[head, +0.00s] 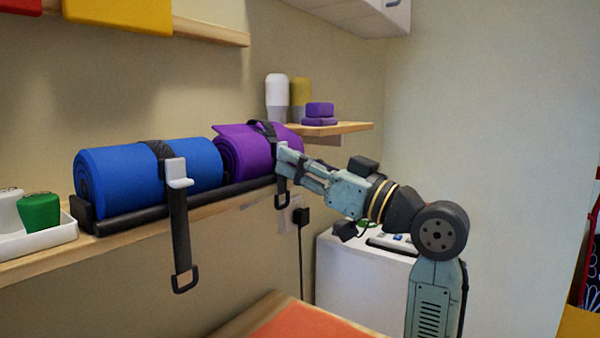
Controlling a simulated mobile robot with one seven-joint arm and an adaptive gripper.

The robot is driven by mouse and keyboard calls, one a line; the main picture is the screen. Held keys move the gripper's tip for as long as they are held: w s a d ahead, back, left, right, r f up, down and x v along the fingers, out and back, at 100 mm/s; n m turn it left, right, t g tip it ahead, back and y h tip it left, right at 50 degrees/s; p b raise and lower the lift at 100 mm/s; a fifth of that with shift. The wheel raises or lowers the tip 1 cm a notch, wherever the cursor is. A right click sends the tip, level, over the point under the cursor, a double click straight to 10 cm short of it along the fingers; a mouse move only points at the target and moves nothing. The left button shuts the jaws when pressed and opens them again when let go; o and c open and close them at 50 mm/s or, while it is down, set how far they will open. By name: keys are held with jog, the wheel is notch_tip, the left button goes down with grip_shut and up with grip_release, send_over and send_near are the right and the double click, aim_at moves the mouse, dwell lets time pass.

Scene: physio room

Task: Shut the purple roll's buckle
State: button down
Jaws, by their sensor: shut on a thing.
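The purple roll (240,150) lies on the wall rack in the head view, right of the blue roll. A black strap (266,132) goes over it, and its lower end hangs below the rack in a loop. Its pale buckle (282,150) is at the roll's front, partly hidden by my gripper. My gripper (290,160) comes in from the right and is shut on the buckle at the roll's front right. The fingertips are small here, and I cannot tell the buckle lever's angle.
A blue roll (120,180) with its own white buckle (178,172) and hanging strap (181,235) lies to the left. A small shelf (340,128) with bottles and purple blocks is behind my gripper. A white cabinet (345,275) stands below my arm.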

jog(key=c, duration=1.4)
grip_release()
jog(key=v, duration=1.2)
